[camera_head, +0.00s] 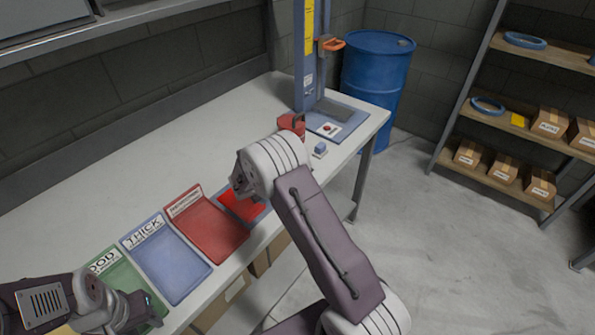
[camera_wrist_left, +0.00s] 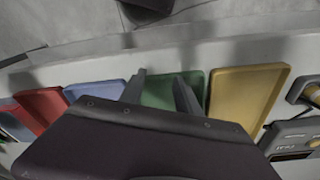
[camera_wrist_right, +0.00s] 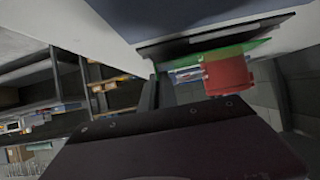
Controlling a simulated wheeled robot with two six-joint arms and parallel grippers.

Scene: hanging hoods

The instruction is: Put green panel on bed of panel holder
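A thin green panel (camera_wrist_right: 240,50) shows in the right wrist view, against a red block (camera_wrist_right: 228,74) and near a dark flat plate (camera_wrist_right: 190,45); their exact contact is unclear. I cannot make out this panel in the head view. A red block-like device (camera_head: 291,124) stands on the table before the blue column stand; I cannot tell which part is the holder's bed. My right gripper (camera_head: 238,187) is over the table's front part, its fingers largely hidden; they appear spread in its wrist view (camera_wrist_right: 210,95). My left gripper (camera_wrist_left: 161,90) is open and empty above the green tray (camera_wrist_left: 160,98).
Blue (camera_head: 168,262), red (camera_head: 210,228) and green (camera_head: 118,282) trays line the table's front, with a yellow tray (camera_wrist_left: 245,95) beside the green one. A red piece (camera_head: 243,204) lies beyond the red tray. A blue column stand (camera_head: 345,112) occupies the far end.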

